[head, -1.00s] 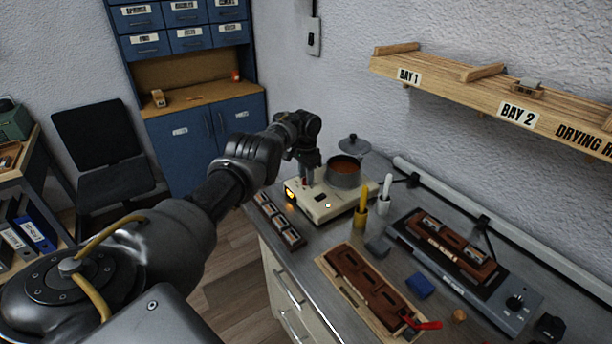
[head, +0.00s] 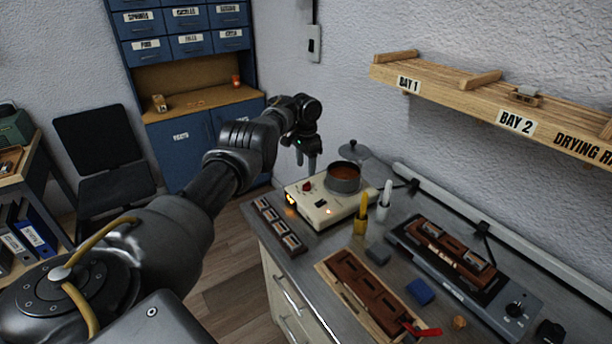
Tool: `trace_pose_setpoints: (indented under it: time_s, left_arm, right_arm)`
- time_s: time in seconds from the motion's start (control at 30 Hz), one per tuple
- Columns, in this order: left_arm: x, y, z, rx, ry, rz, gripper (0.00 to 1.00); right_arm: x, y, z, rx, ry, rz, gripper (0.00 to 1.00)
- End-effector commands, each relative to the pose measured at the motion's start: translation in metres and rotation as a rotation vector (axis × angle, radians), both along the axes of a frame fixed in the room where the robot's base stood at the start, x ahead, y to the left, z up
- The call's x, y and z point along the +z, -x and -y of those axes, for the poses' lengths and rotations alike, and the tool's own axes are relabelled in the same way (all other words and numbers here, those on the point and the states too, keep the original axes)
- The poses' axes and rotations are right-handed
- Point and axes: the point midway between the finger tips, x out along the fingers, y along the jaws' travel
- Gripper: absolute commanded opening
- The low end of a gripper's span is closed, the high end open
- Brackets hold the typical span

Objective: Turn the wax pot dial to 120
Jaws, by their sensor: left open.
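The wax pot (head: 343,177) is a grey metal pot of brown-orange wax on a cream heater base (head: 325,208). A small red dial (head: 307,187) sits on the base's top, left of the pot. An orange light glows at the base's left front and a small lamp on its front. The dial's setting is too small to read. My left gripper (head: 306,168) is open, pointing down just above and behind the dial, apart from it and empty. My right gripper is not in view.
A lid (head: 353,150) lies behind the pot. Yellow (head: 361,214) and white (head: 384,202) sticks stand upright to its right. A tray of small parts (head: 279,227) lies left of the heater.

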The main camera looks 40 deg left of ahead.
Motion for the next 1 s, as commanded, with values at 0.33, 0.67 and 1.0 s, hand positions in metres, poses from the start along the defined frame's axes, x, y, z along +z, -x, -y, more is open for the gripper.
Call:
trace_pose_setpoints:
  time_s: [0.33, 0.67, 1.0]
  left_arm:
    - [0.036, 0.000, 0.000, 0.000, 0.001, 0.000, 0.52]
    - [0.037, 0.000, 0.000, 0.000, 0.000, -0.001, 0.52]
    - [0.037, 0.000, 0.000, 0.000, 0.000, -0.001, 0.52]
  right_arm:
    - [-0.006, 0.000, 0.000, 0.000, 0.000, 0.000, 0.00]
    - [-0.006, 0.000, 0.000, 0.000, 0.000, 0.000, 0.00]
    - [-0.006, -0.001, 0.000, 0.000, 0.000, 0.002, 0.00]
